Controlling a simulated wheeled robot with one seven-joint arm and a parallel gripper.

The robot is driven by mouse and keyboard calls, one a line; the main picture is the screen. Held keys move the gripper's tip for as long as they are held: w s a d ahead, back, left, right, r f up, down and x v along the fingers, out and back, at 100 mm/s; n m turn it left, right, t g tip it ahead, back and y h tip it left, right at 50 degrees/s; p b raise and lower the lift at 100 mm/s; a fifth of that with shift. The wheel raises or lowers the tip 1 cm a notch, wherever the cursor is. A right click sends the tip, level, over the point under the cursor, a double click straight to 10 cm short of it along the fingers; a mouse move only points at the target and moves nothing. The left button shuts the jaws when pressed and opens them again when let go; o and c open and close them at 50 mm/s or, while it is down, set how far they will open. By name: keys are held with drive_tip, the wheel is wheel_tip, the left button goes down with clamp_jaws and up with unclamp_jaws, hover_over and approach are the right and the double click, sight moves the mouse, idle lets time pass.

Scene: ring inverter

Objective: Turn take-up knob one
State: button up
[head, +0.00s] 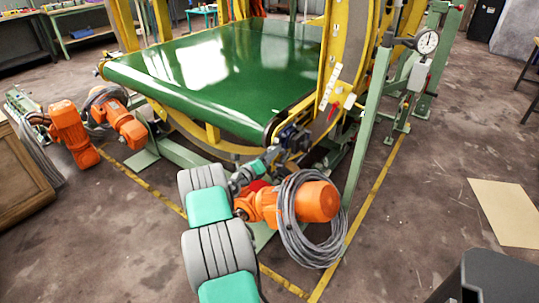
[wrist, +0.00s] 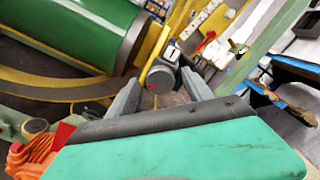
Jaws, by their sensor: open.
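A dark grey round knob (wrist: 161,76) sits at the end of the green belt's roller, beside a yellow bracket, in the wrist view. I take it for take-up knob one; no label on it is readable. My gripper (wrist: 160,80) is open, with one grey finger on each side of the knob. I cannot tell whether the fingers touch it. A small red mark shows near the knob's lower left. In the head view my gripper (head: 291,137) is at the belt's near right corner, and the knob there is too small and covered to make out clearly.
The green belt (head: 215,65) runs back from this corner inside a yellow ring frame (head: 340,50). An orange motor (head: 315,202) with a coiled grey cable (head: 288,225) lies close below my gripper. A green post (head: 372,110) stands to the right. Floor farther right is mostly open.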

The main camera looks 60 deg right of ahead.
drive_tip(key=w+a, duration=0.1)
drive_tip(key=a, duration=0.6)
drive_tip(key=shift+a, duration=0.35)
drive_tip(key=shift+w, duration=0.1)
